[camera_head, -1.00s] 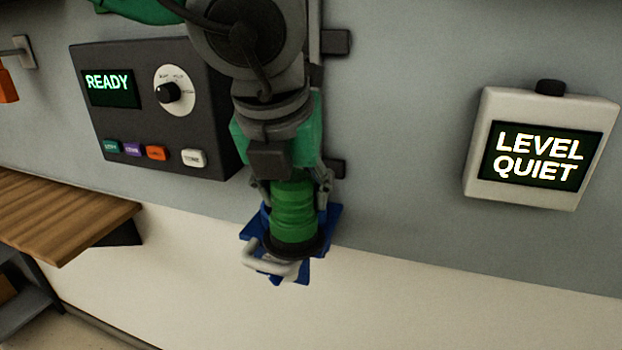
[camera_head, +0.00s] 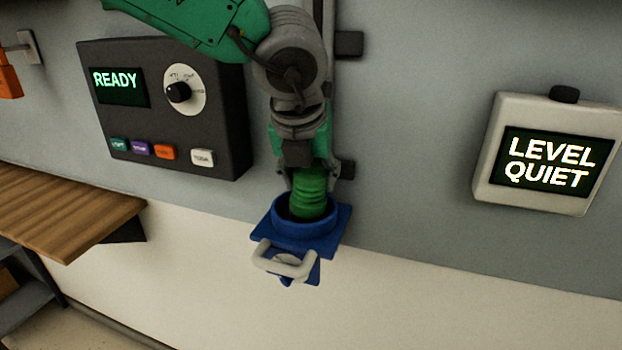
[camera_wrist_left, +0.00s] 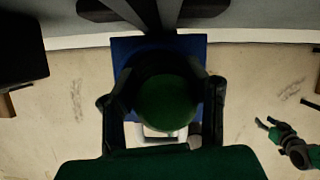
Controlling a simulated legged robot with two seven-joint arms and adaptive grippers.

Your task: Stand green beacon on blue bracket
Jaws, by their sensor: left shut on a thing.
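The green beacon (camera_head: 309,191) is an upright ribbed cylinder. Its lower end is inside the round collar of the blue bracket (camera_head: 322,241), which stands out from the wall. The collar hides the beacon's base, so I cannot tell if it rests on the bottom. My left gripper (camera_head: 311,182) comes from above and is shut on the beacon's upper part. In the left wrist view the beacon's round top (camera_wrist_left: 166,103) is between the fingers, with the blue bracket plate (camera_wrist_left: 125,52) behind it. My right gripper (camera_wrist_left: 268,124) is small at the right of that view; its jaws are unclear.
A pale handle (camera_head: 284,262) sticks out at the bracket's front. A dark control panel (camera_head: 165,110) reading READY is on the wall to the left, above a wooden shelf (camera_head: 65,210). A white box (camera_head: 545,150) reading LEVEL QUIET hangs to the right. Wall between bracket and box is clear.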

